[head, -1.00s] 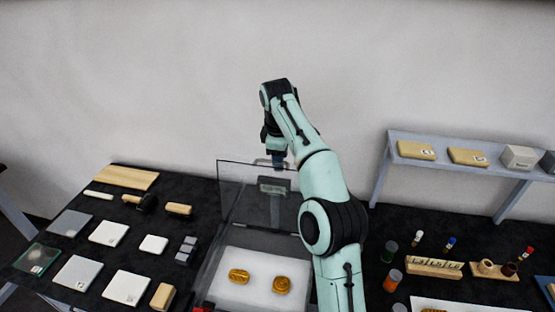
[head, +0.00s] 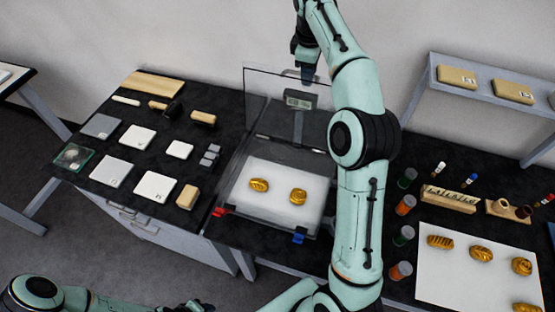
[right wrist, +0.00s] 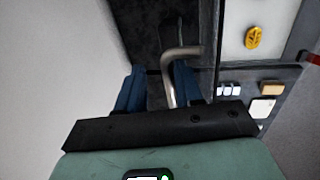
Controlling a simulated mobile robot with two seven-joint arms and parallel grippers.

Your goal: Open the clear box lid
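The clear box (head: 228,192) stands on the dark bench with a white pad inside and two gold pieces (head: 259,185) (head: 298,196) on it. Its clear lid (head: 262,110) stands raised at the back of the box, opening uncovered. My right gripper (head: 306,72) is at the lid's top edge. In the right wrist view, the right gripper's blue fingers (right wrist: 158,88) are apart, with the curved metal lid handle (right wrist: 169,66) between them, close to one finger; a gap shows on the other side. My left arm shows at the bottom left; its gripper (head: 190,306) is cut off and unclear.
A small dark display (head: 299,99) on a post stands behind the lid. White blocks and tools lie on the left bench (head: 78,141). Jars (head: 404,205), a white sheet (head: 455,275) with gold pieces and a raised shelf (head: 490,85) are at the right.

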